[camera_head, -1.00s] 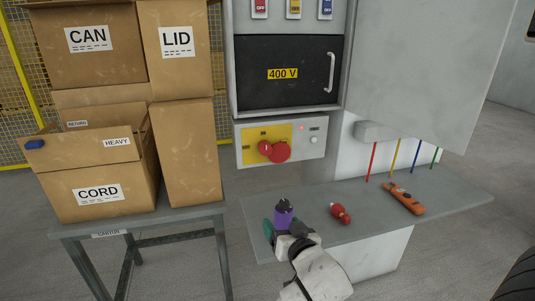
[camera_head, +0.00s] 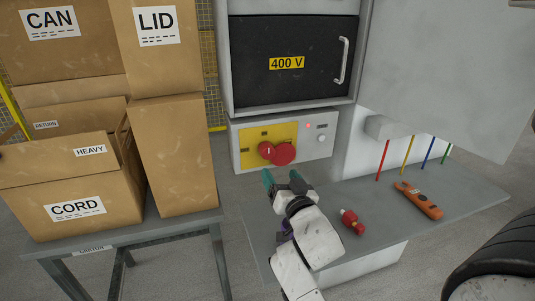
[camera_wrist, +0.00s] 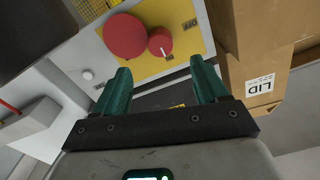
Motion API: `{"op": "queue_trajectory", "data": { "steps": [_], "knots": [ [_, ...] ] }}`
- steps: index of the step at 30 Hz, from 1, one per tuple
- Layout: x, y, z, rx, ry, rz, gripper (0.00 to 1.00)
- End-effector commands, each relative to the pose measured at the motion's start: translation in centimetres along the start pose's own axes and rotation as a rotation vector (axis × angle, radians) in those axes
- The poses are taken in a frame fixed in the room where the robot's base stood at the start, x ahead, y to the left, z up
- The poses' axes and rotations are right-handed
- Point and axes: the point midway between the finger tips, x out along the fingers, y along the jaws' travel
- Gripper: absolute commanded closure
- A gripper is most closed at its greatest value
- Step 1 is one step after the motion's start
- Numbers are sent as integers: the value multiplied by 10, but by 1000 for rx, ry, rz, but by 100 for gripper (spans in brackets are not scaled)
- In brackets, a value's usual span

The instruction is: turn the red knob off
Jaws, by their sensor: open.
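A red knob (camera_head: 266,150) with a white pointer line sits on the yellow plate (camera_head: 251,159) of the grey panel. A larger, plain red round button (camera_head: 284,153) is right beside it. In the wrist view the knob (camera_wrist: 161,41) shows its white line, with the larger button (camera_wrist: 125,35) to its left. My gripper (camera_head: 283,181) is open and empty, just below the panel in the head view. Its green fingers (camera_wrist: 160,72) are spread wide, pointing toward the knob and apart from it.
A shelf (camera_head: 345,190) under the panel holds a small red object (camera_head: 352,222) and an orange tool (camera_head: 418,200). A purple object (camera_head: 286,229) is mostly hidden behind my arm. Cartons (camera_head: 172,150) on a table (camera_head: 150,235) stand to the left. A small red light (camera_head: 308,126) is lit.

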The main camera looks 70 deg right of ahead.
Motion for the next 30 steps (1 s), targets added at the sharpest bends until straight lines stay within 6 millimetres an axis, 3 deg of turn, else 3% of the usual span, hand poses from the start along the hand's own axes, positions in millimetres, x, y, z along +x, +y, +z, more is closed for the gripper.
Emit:
{"op": "queue_trajectory", "data": {
  "steps": [15,21,30],
  "knots": [
    [85,0,-2,0,1,2,27],
    [97,0,-1,0,0,1,27],
    [98,0,0,0,0,0,29]
  ]
}}
